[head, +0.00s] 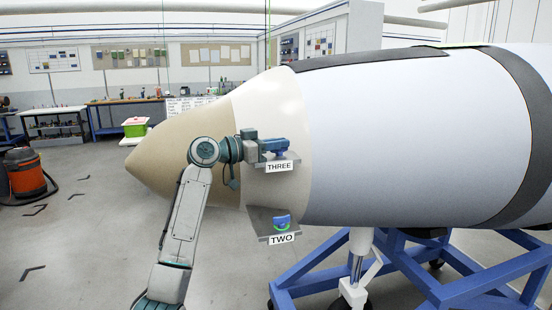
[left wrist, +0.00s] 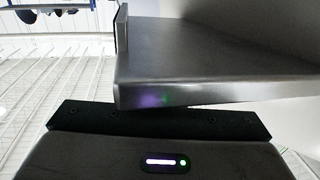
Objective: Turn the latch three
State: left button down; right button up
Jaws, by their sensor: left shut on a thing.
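Latch three sits on a small grey shelf (head: 290,160) on the jet's nose, above a label reading THREE (head: 279,167). My left gripper (head: 264,147) reaches it from the left and is shut on the latch's blue handle (head: 278,146). The gripper hides part of the handle, so its exact angle is hard to tell. In the left wrist view, a grey metal plate (left wrist: 215,65) fills the upper right, close above a dark edge of my gripper. The fingertips and the latch do not show clearly there. My right gripper is not in view.
Latch two (head: 281,222), blue with a green arc, is on a lower shelf above the label TWO (head: 282,239). The jet body (head: 410,130) extends right over a blue stand (head: 400,265). An orange vacuum (head: 24,172) stands far left. Open floor lies at the left.

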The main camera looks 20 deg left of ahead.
pick_arm(q)
jog(key=shift+f+m+g+h+b, duration=0.1)
jog(key=shift+m+g+h+b, duration=0.6)
jog(key=shift+g+b, duration=0.2)
jog(key=shift+m+g+h, duration=0.3)
jog(key=shift+m+g, duration=0.1)
jog(key=c, duration=1.7)
grip_release()
jog(key=shift+w+d, duration=0.1)
jog(key=shift+c, duration=0.2)
jog(key=shift+o, duration=0.9)
jog(key=shift+w+d, duration=0.25)
jog(key=shift+d, duration=0.05)
jog(key=b+v, duration=0.5)
jog(key=v, duration=0.5)
jog(key=shift+s+a, duration=0.2)
jog(key=shift+a, duration=0.15)
